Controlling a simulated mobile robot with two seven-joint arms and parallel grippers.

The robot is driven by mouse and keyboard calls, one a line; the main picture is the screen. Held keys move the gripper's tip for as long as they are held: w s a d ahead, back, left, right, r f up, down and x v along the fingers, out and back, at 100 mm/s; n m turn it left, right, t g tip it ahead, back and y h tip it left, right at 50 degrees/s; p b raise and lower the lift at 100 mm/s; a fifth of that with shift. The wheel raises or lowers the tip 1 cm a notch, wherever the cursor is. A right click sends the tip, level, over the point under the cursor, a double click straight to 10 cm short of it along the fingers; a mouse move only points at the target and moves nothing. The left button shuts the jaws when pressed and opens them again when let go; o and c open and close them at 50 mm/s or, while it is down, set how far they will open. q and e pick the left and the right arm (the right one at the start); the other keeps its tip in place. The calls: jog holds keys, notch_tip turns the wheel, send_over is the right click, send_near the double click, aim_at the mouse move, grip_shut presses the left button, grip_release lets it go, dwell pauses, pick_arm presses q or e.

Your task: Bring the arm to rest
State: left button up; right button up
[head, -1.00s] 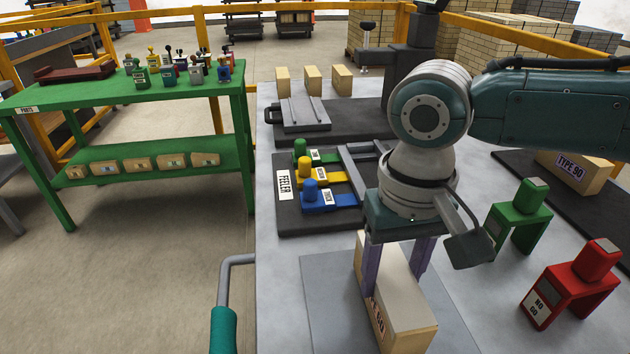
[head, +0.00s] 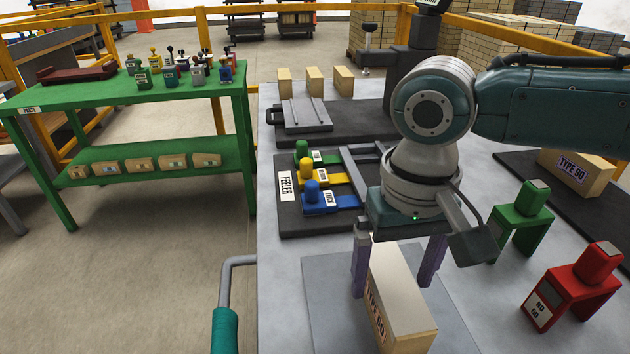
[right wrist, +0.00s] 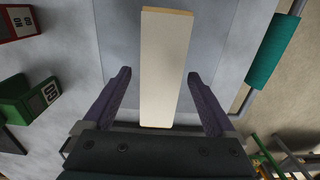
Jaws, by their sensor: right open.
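My right gripper (head: 396,275) hangs fingers-down over the front of the grey bench. Its two purple fingers are spread, one on each side of the far end of a pale brick (head: 402,305) labelled TYPE 60 or similar. The brick rests on a flat grey plate (head: 325,290). In the right wrist view the brick (right wrist: 163,70) lies between the open fingers (right wrist: 160,88), with a clear gap on both sides. My left gripper is not in view.
A green GO gauge (head: 520,215) and a red NO GO gauge (head: 575,285) stand to the right. Feeler blocks on a dark mat (head: 290,215) lie behind left. A TYPE 90 brick (head: 580,172) lies at far right. A green table (head: 120,100) stands left.

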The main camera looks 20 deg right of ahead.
notch_tip(320, 180, up, 9)
jog(key=shift+w+r+p, duration=0.1)
jog(key=shift+p, duration=0.55)
jog(key=s+a+f+n+t+y+p, duration=0.25)
jog(key=s+a+n, duration=0.35)
jog(key=a, duration=0.4)
jog(key=s+d+r+m+t+h+p, duration=0.1)
jog(key=s+d+r+h, duration=0.15)
jog(key=s+d, duration=0.6)
notch_tip(320, 180, up, 38)
jog(key=s+p, duration=0.1)
jog(key=p, duration=3.7)
jog(key=shift+s+a, duration=0.1)
